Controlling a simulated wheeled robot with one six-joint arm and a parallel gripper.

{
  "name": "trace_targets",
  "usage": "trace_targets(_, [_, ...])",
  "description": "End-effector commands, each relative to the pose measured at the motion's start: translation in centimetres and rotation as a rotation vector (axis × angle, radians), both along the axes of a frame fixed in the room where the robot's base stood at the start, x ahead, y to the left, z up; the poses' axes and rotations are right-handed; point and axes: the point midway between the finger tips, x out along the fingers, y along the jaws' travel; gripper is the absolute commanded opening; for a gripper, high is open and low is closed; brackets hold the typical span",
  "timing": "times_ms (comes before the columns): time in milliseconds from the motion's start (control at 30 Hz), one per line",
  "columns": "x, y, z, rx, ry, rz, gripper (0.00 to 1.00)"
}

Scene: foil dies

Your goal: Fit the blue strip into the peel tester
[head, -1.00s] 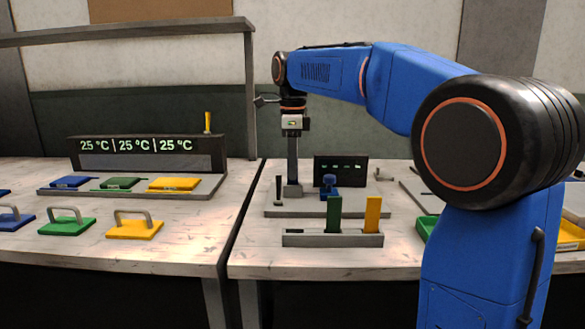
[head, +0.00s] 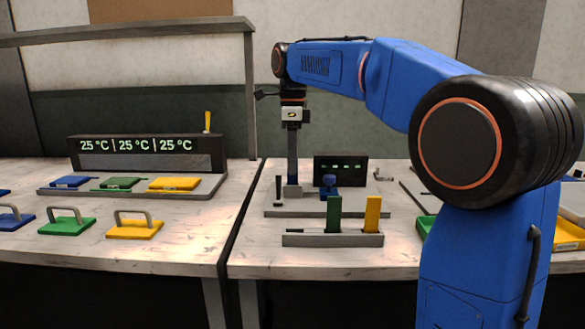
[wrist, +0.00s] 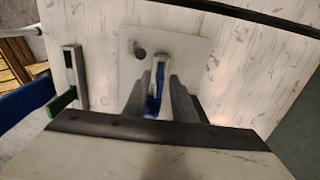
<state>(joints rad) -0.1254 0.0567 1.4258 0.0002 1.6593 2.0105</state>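A grey rack (head: 333,240) in front of the tester holds a green strip (head: 334,214) and a yellow strip (head: 373,213). On the left table are coloured plates with handles and a temperature display (head: 146,154). Trays lie at the right, partly behind my arm.

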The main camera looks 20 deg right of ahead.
Motion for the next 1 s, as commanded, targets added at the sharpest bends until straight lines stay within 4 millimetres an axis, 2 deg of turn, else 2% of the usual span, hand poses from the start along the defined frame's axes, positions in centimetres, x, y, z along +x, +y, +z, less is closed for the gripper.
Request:
trace_targets(300, [0.1, 0.0, 6.2, 0.0, -0.003, 0.0, 0.24])
trace_targets(500, [0.1, 0.0, 8.9, 0.0, -0.002, 0.0, 0.24])
trace_targets(700, [0.0, 0.0, 10.1, 0.0, -0.001, 0.0, 0.24])
trace_targets(1000, [0.0, 0.0, 10.2, 0.0, 0.0, 0.0, 0.24])
